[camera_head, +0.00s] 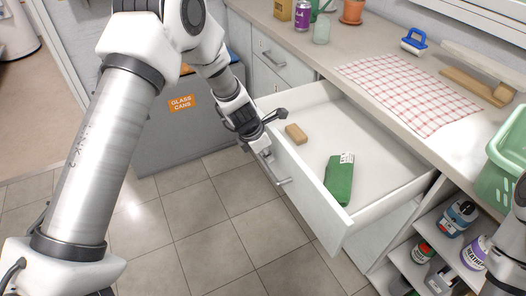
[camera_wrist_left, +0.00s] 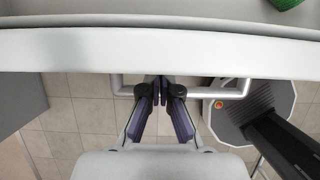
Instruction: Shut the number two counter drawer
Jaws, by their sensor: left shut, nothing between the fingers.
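The counter drawer (camera_head: 318,195) stands pulled out far from the counter, with its white front facing the floor side. No number can be read on it. In the left wrist view the shut fingertips (camera_wrist_left: 160,86) are at the middle of the handle, close to the front (camera_wrist_left: 160,50); contact cannot be told. My right gripper is out of view.
A checked cloth (camera_head: 408,90) and a blue-handled brush (camera_head: 414,42) lie on the counter (camera_head: 330,50). A green basket (camera_head: 508,155) is at right. Open shelves (camera_head: 405,262) hold bottles and cans. A grey bin (camera_head: 185,135) stands behind my left arm. The tiled floor before the drawer is clear.

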